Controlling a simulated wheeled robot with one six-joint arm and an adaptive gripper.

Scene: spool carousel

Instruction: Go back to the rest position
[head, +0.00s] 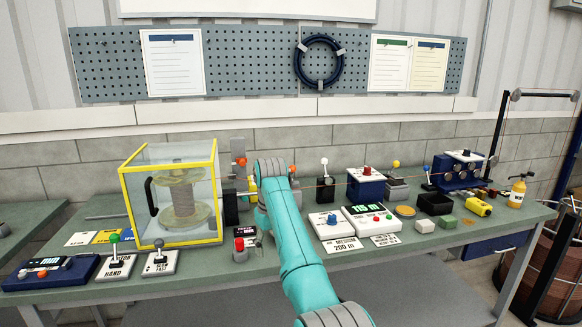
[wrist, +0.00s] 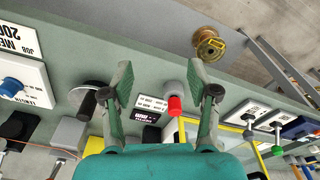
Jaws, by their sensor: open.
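My teal arm (head: 290,235) reaches forward over the workbench, its far end near the middle of the bench beside the clear box. In the head view my fingers are hidden behind the arm. In the wrist view my gripper (wrist: 160,88) is open, its two teal fingers wide apart with nothing held between them. A grey knob with a red end (wrist: 174,103) shows in the gap between the fingers, close to the right one. I cannot tell its distance from the fingers. The same red-topped knob (head: 239,250) stands on the bench left of my arm in the head view.
A yellow-framed clear box (head: 217,190) with a spool (head: 182,195) stands left of my arm. Levers and control boxes, such as the green-lit display (head: 367,210), crowd the bench to the right. The front strip of the bench (head: 235,275) is bare.

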